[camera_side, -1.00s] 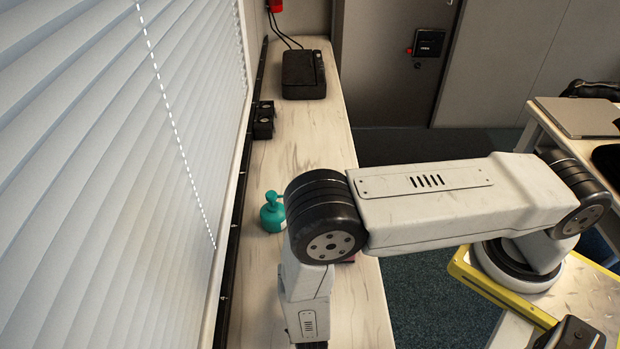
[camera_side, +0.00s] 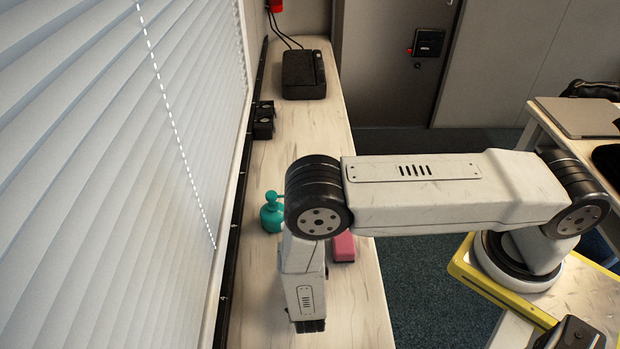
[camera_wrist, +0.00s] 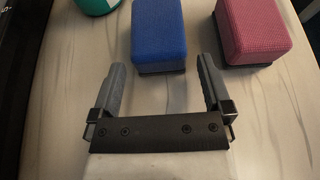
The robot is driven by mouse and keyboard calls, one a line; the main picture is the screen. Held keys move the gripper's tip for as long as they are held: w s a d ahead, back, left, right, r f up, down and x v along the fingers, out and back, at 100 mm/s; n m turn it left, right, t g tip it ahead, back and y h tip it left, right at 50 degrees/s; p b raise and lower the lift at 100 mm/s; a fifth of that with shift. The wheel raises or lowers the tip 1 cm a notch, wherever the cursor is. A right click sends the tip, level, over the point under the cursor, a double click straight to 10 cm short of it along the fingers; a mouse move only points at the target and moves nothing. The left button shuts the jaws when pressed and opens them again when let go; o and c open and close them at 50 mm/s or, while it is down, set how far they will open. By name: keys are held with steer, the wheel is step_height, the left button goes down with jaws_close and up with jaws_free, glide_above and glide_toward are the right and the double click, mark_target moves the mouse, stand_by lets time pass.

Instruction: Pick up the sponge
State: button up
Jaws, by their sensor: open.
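A blue sponge (camera_wrist: 158,33) with a dark underside lies on the counter in the wrist view, just beyond my open fingers and roughly centred between them. A pink sponge (camera_wrist: 254,28) lies to its right. The pink one also shows in the side view (camera_side: 343,247), just right of my wrist. My gripper (camera_wrist: 161,78) is open and empty, its two grey fingers apart. In the side view, the fingers and the blue sponge are hidden behind my arm.
A teal spray bottle (camera_side: 271,214) stands on the counter (camera_side: 365,310) left of my arm; its base shows in the wrist view (camera_wrist: 97,5). White blinds (camera_side: 120,170) border the counter's left. A black device (camera_side: 303,75) sits at the far end.

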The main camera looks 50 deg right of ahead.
steer(key=shift+x, duration=1.5)
steer(key=c, duration=1)
steer(key=shift+c, duration=0.2)
steer(key=shift+r, duration=0.15)
steer(key=shift+a+r, duration=0.1)
steer(key=shift+r, duration=0.95)
steer(key=s+r, duration=0.3)
steer(key=r, duration=0.1)
steer(key=s+d+r, duration=0.1)
steer(key=s+r, duration=0.1)
steer(key=r, duration=0.1)
steer(key=shift+s, duration=0.3)
steer(key=s+r, duration=0.1)
steer(key=s, duration=0.1)
steer(key=s+d+r, duration=0.1)
steer(key=s, duration=0.2)
steer(key=s+r, duration=0.1)
steer(key=s, duration=0.2)
steer(key=shift+d+r, duration=0.3)
steer(key=shift+d, duration=0.1)
